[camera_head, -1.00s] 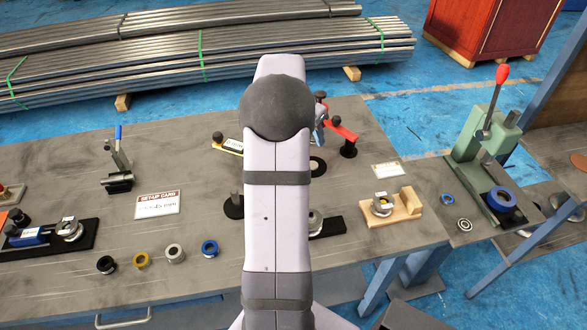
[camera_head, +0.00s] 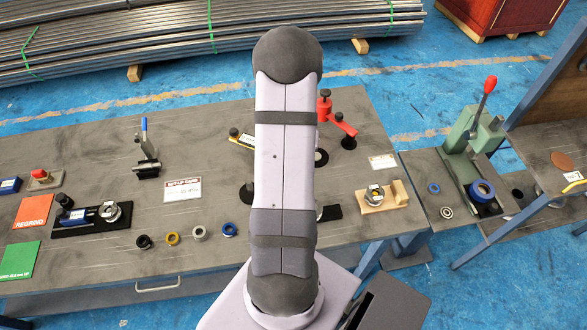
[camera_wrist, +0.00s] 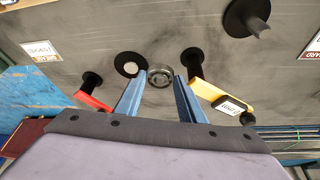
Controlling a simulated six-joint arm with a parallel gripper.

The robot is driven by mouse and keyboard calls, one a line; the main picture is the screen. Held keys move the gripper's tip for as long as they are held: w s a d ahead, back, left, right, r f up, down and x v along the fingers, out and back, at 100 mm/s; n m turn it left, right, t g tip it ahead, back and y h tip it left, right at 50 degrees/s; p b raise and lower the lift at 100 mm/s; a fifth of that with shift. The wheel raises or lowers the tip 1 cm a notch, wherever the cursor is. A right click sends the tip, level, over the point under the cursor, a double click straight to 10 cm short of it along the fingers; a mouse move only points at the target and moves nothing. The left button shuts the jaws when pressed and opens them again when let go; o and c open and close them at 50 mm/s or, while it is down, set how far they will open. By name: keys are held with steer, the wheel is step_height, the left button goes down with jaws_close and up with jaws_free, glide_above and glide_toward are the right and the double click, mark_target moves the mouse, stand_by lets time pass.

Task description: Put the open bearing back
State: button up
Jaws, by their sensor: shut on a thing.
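My gripper (camera_wrist: 161,80) shows in the wrist view as two blue fingers. It is shut on a small round metal bearing (camera_wrist: 160,76), held at the fingertips above the grey bench. Its rim is shiny and its middle is darker; I cannot make out the balls or tell its type for sure. In the head view my arm hides the gripper and the held bearing. A small steel ring like a bearing (camera_head: 446,211) lies on the side table by the green press, near a blue ring (camera_head: 434,188).
Near the gripper are a black disc (camera_wrist: 131,65), a red arm stand (camera_wrist: 92,100), a yellow arm stand (camera_wrist: 220,95) and a black-based post (camera_wrist: 246,17). A wooden block (camera_head: 398,192), small rings (camera_head: 199,233), a set-up card (camera_head: 182,189) and the press (camera_head: 466,145) stand around. The bench front is partly clear.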

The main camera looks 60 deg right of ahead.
steer(key=shift+a+r, duration=0.15)
steer(key=shift+a, duration=0.3)
step_height(320, 180, down, 10)
steer(key=b, duration=0.9)
steer(key=shift+b, duration=0.35)
steer(key=o, duration=1.1)
steer(key=shift+f, duration=0.2)
steer(key=shift+r, duration=0.1)
steer(key=p+v, duration=0.7)
steer(key=v, duration=0.5)
steer(key=shift+s+p, duration=0.2)
steer(key=shift+p, duration=0.1)
